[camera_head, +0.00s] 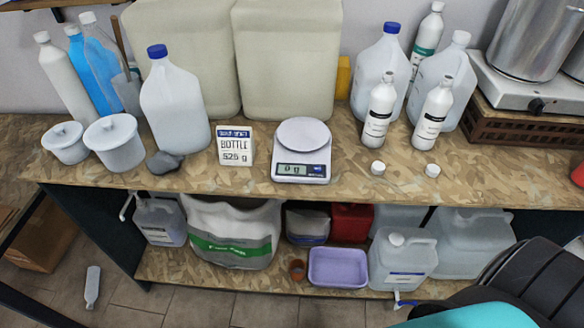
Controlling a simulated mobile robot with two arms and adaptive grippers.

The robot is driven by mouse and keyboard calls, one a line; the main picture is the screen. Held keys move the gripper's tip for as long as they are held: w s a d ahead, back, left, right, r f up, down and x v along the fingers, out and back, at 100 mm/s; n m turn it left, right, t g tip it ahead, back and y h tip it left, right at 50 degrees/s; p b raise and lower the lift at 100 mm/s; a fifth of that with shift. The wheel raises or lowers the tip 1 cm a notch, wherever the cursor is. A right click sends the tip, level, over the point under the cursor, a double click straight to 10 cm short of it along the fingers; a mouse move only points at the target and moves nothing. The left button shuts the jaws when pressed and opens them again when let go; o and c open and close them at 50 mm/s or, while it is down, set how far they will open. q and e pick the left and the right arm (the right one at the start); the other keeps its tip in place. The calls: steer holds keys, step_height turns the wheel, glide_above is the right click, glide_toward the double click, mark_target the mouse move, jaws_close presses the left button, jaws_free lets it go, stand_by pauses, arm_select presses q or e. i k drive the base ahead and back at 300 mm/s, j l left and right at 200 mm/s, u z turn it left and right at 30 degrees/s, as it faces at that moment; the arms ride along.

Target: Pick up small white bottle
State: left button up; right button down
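Two small white bottles with black-and-white labels stand upright on the wooden counter right of centre, a left one (379,112) and a right one (433,115). A third small white bottle (92,287) is on the floor at the lower left, apart from the shelf. Two small white caps, a left one (377,168) and a right one (432,171), lie in front of the counter bottles. A taller white bottle with a green label (428,45) stands behind. Neither of my grippers shows; a black and teal part, probably my arm, fills the lower right corner.
A scale (302,150) reading 0 g and a "BOTTLE 525 g" card (235,147) stand mid-counter. Large jugs (175,105) and a hot plate with a pot (530,85) crowd the back. The lower shelf holds a purple tub (338,268) and containers. Floor around the fallen-away bottle is clear.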

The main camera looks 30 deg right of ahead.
mark_target(438, 103)
steer(key=z, duration=1.8)
steer(key=k+j+z, duration=0.1)
steer(key=j, duration=0.3)
steer(key=k+j, duration=0.1)
steer(key=j, duration=0.35)
steer(key=k+j+z, duration=0.15)
steer(key=j, duration=0.25)
steer(key=j+z, duration=0.1)
steer(key=j, duration=0.3)
steer(key=k+j, duration=0.2)
steer(key=j, duration=0.2)
steer(key=z, duration=0.05)
